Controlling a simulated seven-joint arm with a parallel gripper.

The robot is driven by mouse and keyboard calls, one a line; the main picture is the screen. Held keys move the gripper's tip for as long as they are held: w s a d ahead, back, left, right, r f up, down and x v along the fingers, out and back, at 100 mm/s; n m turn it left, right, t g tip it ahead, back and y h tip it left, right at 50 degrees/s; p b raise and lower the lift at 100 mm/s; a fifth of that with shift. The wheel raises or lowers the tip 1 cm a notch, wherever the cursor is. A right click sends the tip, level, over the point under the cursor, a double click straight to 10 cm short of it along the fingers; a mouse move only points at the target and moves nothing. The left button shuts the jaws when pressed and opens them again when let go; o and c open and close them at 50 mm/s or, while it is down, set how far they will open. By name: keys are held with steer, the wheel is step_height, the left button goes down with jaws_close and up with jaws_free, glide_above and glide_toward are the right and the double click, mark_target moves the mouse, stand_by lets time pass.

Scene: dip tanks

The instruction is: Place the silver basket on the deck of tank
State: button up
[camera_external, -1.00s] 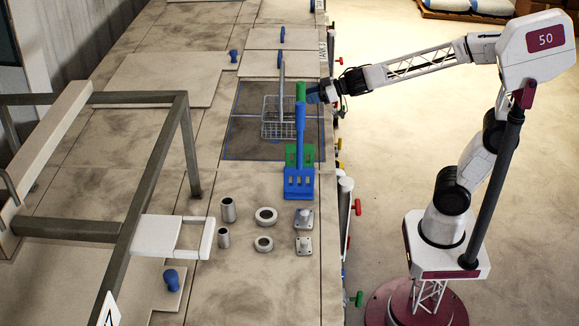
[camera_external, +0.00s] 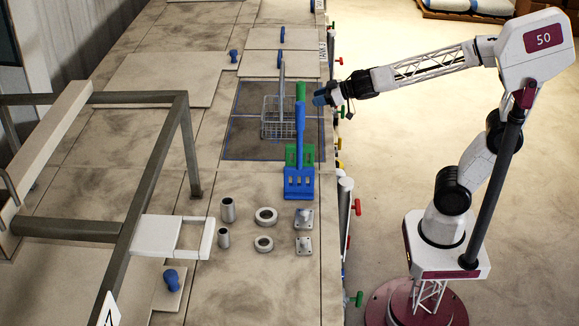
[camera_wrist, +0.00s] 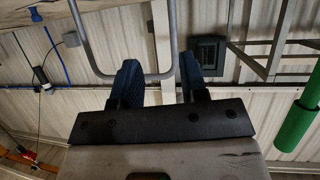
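The silver basket (camera_external: 272,121) is a wire basket with a tall upright handle (camera_external: 281,85). The basket's grey handle loop (camera_wrist: 88,45) appears beyond the fingertips there, with one lower corner in line with the gap. The basket's body is out of the wrist view.
Several metal parts lie nearer the camera. A grey frame (camera_external: 187,140) stands on the left.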

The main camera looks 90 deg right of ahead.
steer(key=s+a+f+g, duration=0.3)
steer(key=s+a, duration=0.1)
steer(key=s, duration=0.4)
steer(key=s+a+f+g+y, duration=0.1)
steer(key=s+a+f+g, duration=0.3)
steer(key=s, duration=0.4)
steer(key=s+a+f+g, duration=0.3)
steer(key=s+a+f, duration=0.1)
steer(key=s, duration=0.5)
steer(key=shift+n+y, duration=0.4)
